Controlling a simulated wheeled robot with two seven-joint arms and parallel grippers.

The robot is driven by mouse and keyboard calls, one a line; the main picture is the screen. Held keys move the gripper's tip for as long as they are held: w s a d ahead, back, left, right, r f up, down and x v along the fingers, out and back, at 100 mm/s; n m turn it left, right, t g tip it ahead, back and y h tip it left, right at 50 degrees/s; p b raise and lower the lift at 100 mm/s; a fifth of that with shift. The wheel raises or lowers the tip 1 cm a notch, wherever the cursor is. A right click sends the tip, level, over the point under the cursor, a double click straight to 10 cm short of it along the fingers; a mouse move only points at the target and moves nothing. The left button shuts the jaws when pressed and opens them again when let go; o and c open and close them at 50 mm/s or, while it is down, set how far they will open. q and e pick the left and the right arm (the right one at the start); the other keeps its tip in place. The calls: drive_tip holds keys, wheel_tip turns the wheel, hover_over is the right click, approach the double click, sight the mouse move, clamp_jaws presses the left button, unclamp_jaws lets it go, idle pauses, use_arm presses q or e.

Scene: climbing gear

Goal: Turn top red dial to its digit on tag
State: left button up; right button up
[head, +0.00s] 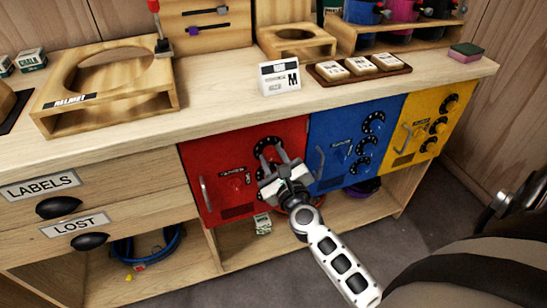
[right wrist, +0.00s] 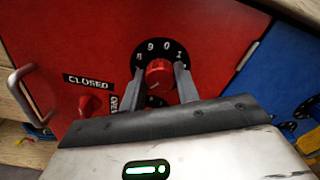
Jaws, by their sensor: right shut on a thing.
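The red door (head: 225,160) is the leftmost of three coloured cabinet doors under the bench. Its top dial has a black ring (head: 262,143) with white digits; in the right wrist view its red knob (right wrist: 158,73) shows between my fingers. Digits that look like 9 and 0 are at the ring's top; the knob's exact setting is unclear. My right gripper (head: 270,158) is shut on this knob, one finger on each side; it also shows in the right wrist view (right wrist: 160,82). The ring's lower part is largely hidden. I cannot make out a digit tag. My left gripper is not in view.
A handle (right wrist: 32,93) and a red latch knob (right wrist: 90,104) beside a CLOSED label (right wrist: 88,81) are left of the dial. The blue door (head: 350,145) and yellow door (head: 425,125) stand to the right. A white M card (head: 279,77) stands on the bench.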

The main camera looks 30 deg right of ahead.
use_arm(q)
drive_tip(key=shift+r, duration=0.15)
use_arm(e)
drive_tip(key=shift+n, duration=0.3)
